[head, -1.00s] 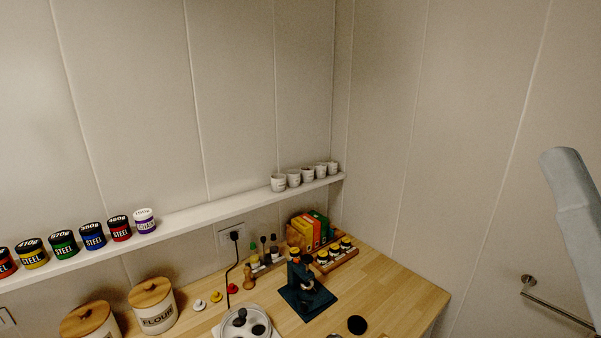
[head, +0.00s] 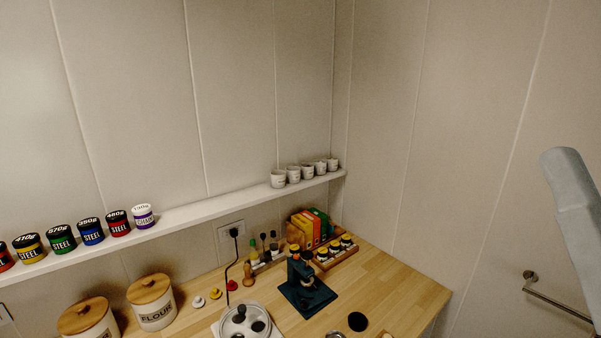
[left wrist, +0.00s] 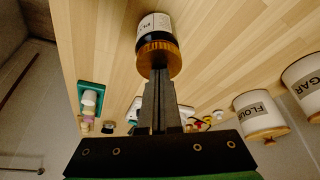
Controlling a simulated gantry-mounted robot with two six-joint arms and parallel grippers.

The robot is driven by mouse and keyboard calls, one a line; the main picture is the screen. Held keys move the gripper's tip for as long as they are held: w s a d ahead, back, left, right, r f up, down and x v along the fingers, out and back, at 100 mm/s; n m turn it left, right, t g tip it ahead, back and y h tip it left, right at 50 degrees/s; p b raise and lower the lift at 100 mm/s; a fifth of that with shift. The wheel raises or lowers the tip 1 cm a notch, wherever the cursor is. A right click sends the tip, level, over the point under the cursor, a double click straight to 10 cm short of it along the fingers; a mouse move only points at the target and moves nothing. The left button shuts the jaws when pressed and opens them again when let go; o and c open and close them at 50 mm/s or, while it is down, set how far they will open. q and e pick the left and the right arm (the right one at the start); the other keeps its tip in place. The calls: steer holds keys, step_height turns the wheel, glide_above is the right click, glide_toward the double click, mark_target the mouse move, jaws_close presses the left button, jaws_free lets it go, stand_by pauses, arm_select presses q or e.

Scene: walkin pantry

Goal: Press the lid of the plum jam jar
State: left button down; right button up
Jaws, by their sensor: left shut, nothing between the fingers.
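In the left wrist view a jar (left wrist: 153,30) with a white label, dark contents and a gold lid (left wrist: 158,60) is at the top middle, over the wooden counter. Its label is too small to read in full, so I cannot tell for sure that it is the plum jam jar. My left gripper (left wrist: 157,78) is shut and empty. Its fingertips are at the lid, overlapping its lower edge in the picture; I cannot tell whether they touch. In the head view neither gripper shows.
Flour (head: 153,303) and sugar (left wrist: 302,78) canisters stand on the counter. A dark blue stand (head: 305,285), a round dark disc (head: 357,321) and a tray of small jars (head: 337,252) are there too. A shelf (head: 210,208) above carries colored tins and white cups.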

arm_select(q)
step_height(320, 180, up, 4)
steer(key=p, duration=0.4)
steer(key=shift+r, duration=0.1)
step_height(320, 180, up, 2)
steer(key=p, duration=0.2)
steer(key=shift+p, duration=0.35)
